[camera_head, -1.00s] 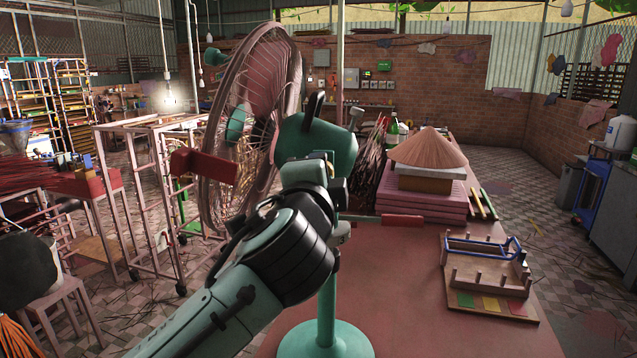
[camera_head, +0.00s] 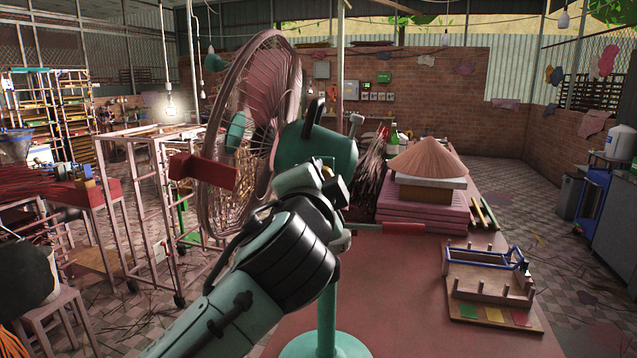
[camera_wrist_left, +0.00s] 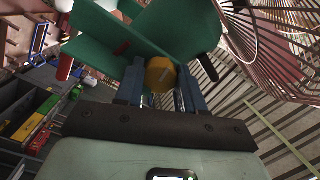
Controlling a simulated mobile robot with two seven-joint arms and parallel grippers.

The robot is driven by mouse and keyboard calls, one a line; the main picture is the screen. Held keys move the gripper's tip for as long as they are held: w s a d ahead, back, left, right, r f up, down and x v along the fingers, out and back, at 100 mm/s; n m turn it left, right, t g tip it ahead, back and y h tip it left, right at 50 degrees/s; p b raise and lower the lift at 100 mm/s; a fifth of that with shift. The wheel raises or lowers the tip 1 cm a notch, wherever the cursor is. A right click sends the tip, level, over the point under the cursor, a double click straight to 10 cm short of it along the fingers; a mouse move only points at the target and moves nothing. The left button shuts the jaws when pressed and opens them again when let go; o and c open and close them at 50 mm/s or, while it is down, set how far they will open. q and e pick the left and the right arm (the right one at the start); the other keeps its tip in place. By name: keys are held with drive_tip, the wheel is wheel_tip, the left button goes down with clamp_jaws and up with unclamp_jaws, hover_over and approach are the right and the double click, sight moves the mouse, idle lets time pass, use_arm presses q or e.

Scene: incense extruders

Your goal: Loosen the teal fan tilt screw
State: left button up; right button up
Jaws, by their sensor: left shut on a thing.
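The teal fan (camera_head: 315,148) stands on the red-brown table, with its wire cage facing left. My left arm crosses in front of it, and its wrist is against the motor housing. In the left wrist view, the two blue-grey fingers of my left gripper (camera_wrist_left: 160,82) are shut on a round yellow-brown screw knob (camera_wrist_left: 161,74), just below the green housing (camera_wrist_left: 170,28). In the head view the fingertips and knob are mostly hidden by my wrist. My right gripper is in neither view.
Behind the fan are stacked pink slabs (camera_head: 425,207) under a conical hat (camera_head: 428,160). A pegged wooden rack (camera_head: 490,282) lies to the right on the table (camera_head: 400,300). The tabletop between the fan's round base (camera_head: 327,347) and the rack is clear.

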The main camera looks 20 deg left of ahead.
use_arm(q)
drive_tip(key=o, duration=1)
drive_tip(key=shift+o, duration=0.2)
drive_tip(key=shift+s, duration=0.15)
drive_tip(key=s+d+b, duration=0.1)
drive_tip(key=s+b, duration=0.1)
drive_tip(key=s, duration=1.1)
drive_tip(key=shift+d, duration=0.4)
